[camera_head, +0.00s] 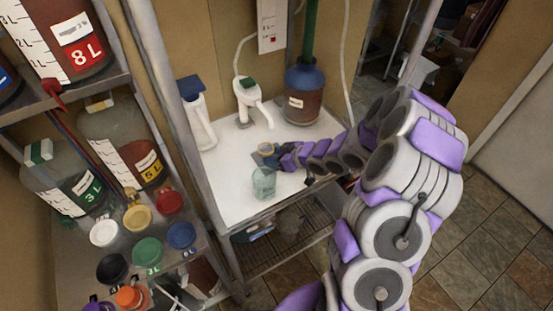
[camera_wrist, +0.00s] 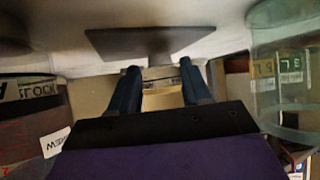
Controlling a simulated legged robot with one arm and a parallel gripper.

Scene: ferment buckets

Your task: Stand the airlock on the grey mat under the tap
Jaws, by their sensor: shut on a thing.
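My gripper (camera_head: 275,158) reaches in from the right, low over the white tabletop in the head view. It also shows in the wrist view (camera_wrist: 158,85), with its two dark blue fingers apart around a small, pale, partly see-through thing. I take this to be the airlock, though its outline is hard to make out. The dark grey mat (camera_wrist: 120,42) lies on the white surface near the fingertips in the wrist view; the arm mostly hides that spot in the head view. The white tap (camera_head: 250,98) stands just behind the gripper. I cannot tell whether the airlock touches the mat.
A clear greenish glass (camera_head: 264,184) stands close in front of the gripper. Shelves with jars and coloured lids are at left.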

